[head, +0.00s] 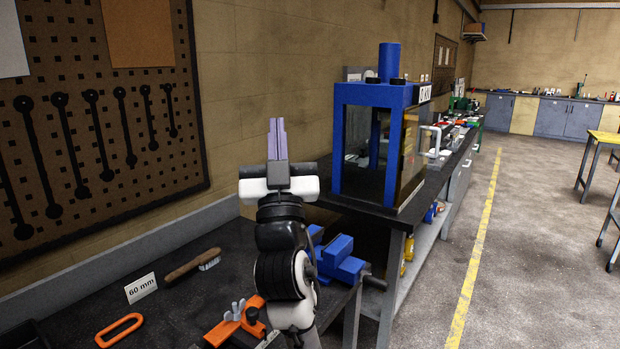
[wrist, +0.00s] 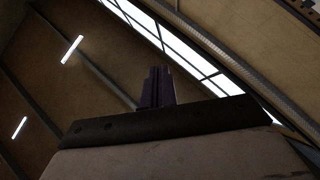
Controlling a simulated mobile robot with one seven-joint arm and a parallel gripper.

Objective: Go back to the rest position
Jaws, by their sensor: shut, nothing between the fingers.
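My gripper (head: 277,122) points straight up in the head view, raised above the dark workbench (head: 75,300). Its two purple-grey fingers are together with nothing between them. In the wrist view the shut fingers (wrist: 157,75) stand against the ceiling, with its beams and light strips behind. The gripper touches nothing in either view. My arm hides part of the bench and of the blue vise (head: 340,258) behind it.
A blue press frame (head: 390,95) stands on the bench to the right of my gripper. A wire brush (head: 193,265), a "60 mm" card (head: 141,288), an orange ring handle (head: 119,330) and an orange clamp (head: 235,320) lie on the near bench. Open floor is at right.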

